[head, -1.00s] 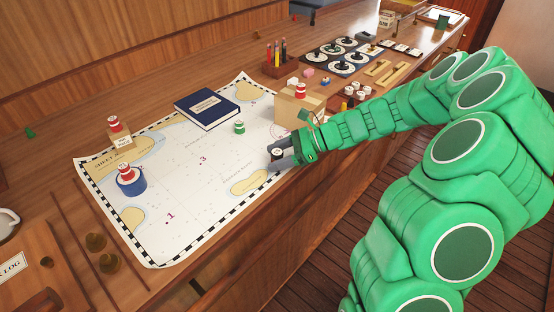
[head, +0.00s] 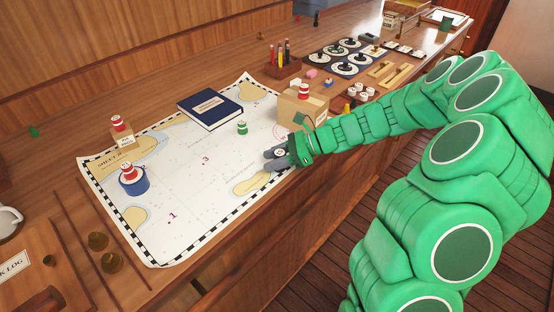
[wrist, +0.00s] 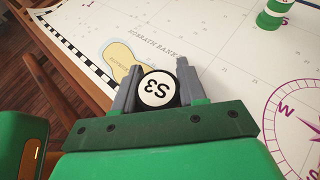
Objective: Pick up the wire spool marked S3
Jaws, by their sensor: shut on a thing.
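The wire spool marked S3 (wrist: 158,89) sits between the two grey fingers of my gripper (wrist: 156,84) in the wrist view. Its round white top reads S3, upside down, with a dark rim. My gripper is shut on it, with a finger on each side. In the head view my gripper (head: 275,160) is over the right part of the chart, by its front edge. The spool's pale top (head: 280,153) shows there in part. The fingers and the gripper body hide its lower part, and I cannot tell whether it touches the chart.
The chart's middle is clear.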

